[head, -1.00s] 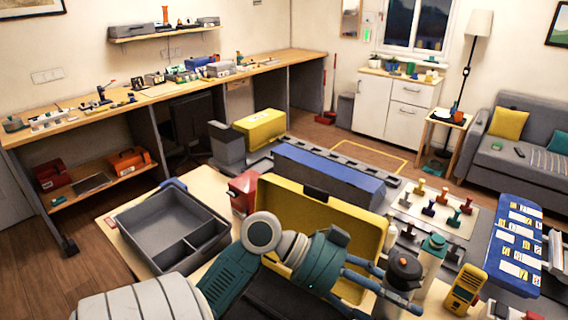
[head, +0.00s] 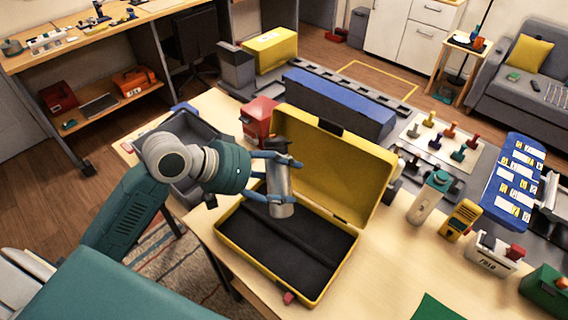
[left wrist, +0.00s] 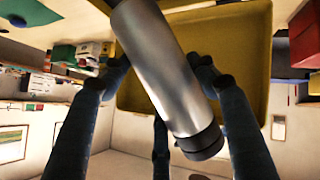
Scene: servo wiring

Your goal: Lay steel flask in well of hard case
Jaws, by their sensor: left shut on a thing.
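My left gripper (head: 268,176) is shut on the steel flask (head: 281,190), a silver cylinder with a dark cap. It holds the flask roughly upright, slightly tilted, above the open hard case. In the left wrist view the flask (left wrist: 165,70) runs diagonally between the fingers, its dark cap at the lower end. The hard case (head: 378,178) is yellow, with its lid raised at the back. Its dark-lined base (head: 285,252) lies in front, with a long groove; the flask and gripper hide part of it. My right gripper is out of view.
A grey divided tray (head: 205,130) stands behind my left arm. A red box (head: 259,120) is behind the case. A pale bottle with a green cap (head: 428,198), a yellow meter (head: 460,218) and a white caddy (head: 492,255) stand at right. Bare table lies right of the case.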

